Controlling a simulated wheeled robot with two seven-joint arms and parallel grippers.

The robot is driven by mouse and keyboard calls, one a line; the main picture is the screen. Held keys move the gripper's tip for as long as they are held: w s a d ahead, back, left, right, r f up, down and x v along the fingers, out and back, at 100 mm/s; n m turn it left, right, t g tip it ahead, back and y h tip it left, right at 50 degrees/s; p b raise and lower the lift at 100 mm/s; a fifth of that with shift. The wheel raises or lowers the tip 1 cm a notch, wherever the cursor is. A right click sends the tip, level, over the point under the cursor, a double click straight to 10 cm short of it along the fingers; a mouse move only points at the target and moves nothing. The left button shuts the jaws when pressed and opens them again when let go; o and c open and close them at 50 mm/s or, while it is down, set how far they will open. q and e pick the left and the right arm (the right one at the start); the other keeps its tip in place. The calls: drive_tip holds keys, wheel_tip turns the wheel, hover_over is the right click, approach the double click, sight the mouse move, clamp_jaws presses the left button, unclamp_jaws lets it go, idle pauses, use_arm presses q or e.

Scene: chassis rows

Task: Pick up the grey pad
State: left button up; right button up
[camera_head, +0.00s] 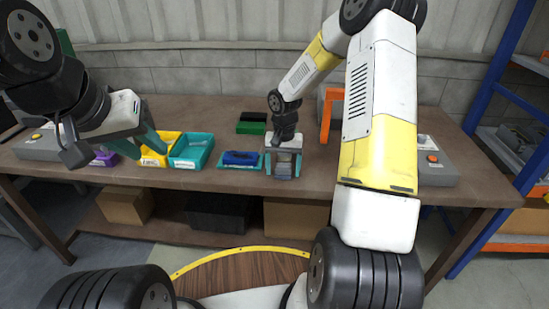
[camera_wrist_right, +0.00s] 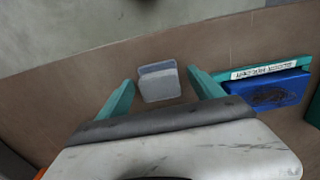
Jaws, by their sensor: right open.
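The grey pad (camera_wrist_right: 160,84) is a small pale grey block near the table's front edge in the right wrist view. It lies between the two teal fingertips of my right gripper (camera_wrist_right: 161,76), with a gap on each side. In the head view my right gripper (camera_head: 284,164) points down at the table's front edge, its teal fingers apart. Its body hides much of the spot below it, and the pad is hard to make out there. My left gripper (camera_head: 141,146) hangs over the bins at the left, its teal fingers apart and nothing seen between them.
A blue block (camera_head: 240,158) sits in a labelled teal holder just left of my right gripper. A green and black block (camera_head: 252,123) stands behind. Yellow (camera_head: 160,149) and teal (camera_head: 191,151) bins are at the left. A grey button box (camera_head: 436,166) is at the right.

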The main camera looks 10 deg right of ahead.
sight(283, 167)
drive_tip(key=c, duration=1.5)
drive_tip(key=shift+o, duration=0.2)
drive_tip(key=shift+r, duration=0.1)
drive_tip(key=shift+r, duration=0.5)
drive_tip(key=r, duration=0.1)
drive_tip(key=s+r, duration=0.1)
drive_tip(key=shift+a+r, duration=0.15)
drive_tip(key=shift+r, duration=0.15)
drive_tip(key=s+a+r, duration=0.1)
drive_tip(key=s+a, duration=0.2)
drive_tip(key=s, duration=1.1)
drive_tip(key=shift+s+a+r, duration=0.15)
drive_tip(key=shift+s, duration=0.15)
